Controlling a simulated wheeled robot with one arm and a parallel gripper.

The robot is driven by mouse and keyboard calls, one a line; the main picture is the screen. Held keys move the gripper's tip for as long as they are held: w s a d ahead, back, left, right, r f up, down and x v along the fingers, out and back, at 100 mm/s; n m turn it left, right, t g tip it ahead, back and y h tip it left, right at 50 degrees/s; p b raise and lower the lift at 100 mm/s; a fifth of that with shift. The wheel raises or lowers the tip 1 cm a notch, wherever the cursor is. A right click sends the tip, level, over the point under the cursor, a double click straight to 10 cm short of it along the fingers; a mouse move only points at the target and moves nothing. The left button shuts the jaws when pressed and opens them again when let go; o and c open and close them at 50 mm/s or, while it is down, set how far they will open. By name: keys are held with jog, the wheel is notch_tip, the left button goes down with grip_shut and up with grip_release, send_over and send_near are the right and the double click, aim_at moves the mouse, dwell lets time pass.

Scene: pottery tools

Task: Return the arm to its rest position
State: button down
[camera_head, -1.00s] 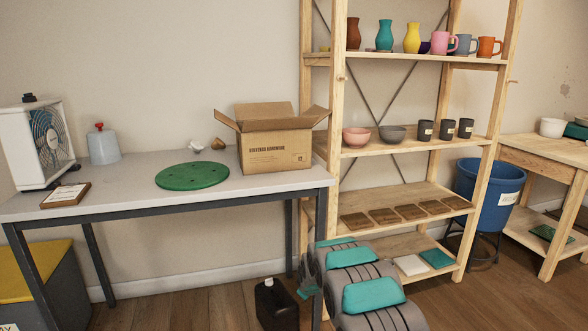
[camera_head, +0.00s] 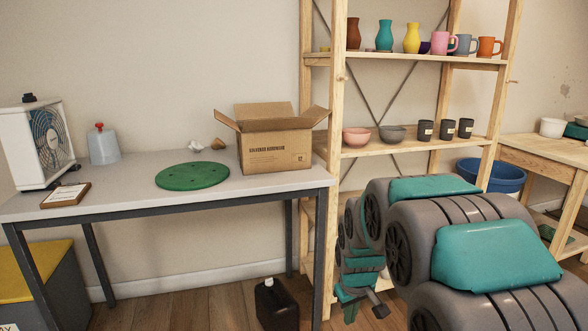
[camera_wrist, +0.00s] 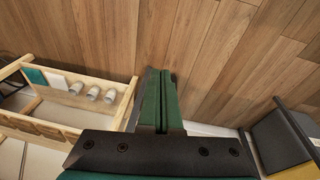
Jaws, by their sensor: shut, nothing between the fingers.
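My arm is in front of the shelf in the head view, with large grey and teal links filling the lower right. My gripper (camera_wrist: 157,75) shows in the wrist view with its two green-faced fingers together and nothing between them. It points over bare wooden floor. In the head view the end of my arm hangs low, to the right of the table's right front leg, and its fingertips are hard to make out there.
A table (camera_head: 120,195) holds an open cardboard box (camera_head: 277,150), a green disc (camera_head: 192,176) and a fan (camera_head: 40,145). A wooden shelf (camera_head: 420,150) with pottery stands behind my arm. A black jug (camera_head: 276,305) and a yellow-lidded bin (camera_head: 45,285) are on the floor.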

jog(key=s+d+r+m+g, duration=0.1)
jog(key=s+r+m+g, duration=0.1)
jog(key=s, duration=1.5)
jog(key=s+d+r+m+g, duration=0.1)
jog(key=s+r+m+g, duration=0.1)
jog(key=s, duration=1.5)
jog(key=shift+s+r, duration=0.2)
jog(key=shift+r, duration=0.6)
